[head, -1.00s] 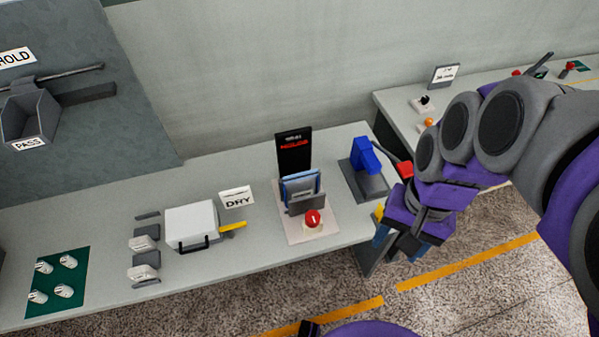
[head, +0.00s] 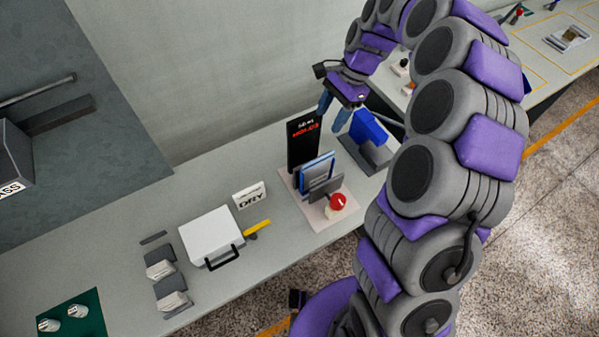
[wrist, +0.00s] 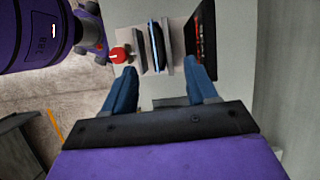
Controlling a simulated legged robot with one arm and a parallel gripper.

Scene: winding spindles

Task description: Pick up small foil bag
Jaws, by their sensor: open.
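I cannot pick out the small foil bag with certainty. A flat blue-edged piece (head: 317,168) stands upright between grey plates in a holder with a black display panel (head: 303,143) and a red button (head: 337,201). It also shows edge-on in the wrist view (wrist: 154,46). A small silvery item (head: 569,38) lies on the far right table, too small to identify. My gripper (head: 334,113) is open and empty, above the bench near the display panel. In the wrist view, my blue fingers (wrist: 162,88) are spread apart, with the holder beyond their tips.
A blue device (head: 367,128) on a grey base stands right of the holder. Left of it are a DRY sign (head: 249,195), a white box (head: 211,236) with a black handle, a yellow-handled tool (head: 257,229) and a green mat (head: 92,312). The bench's left middle has free room.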

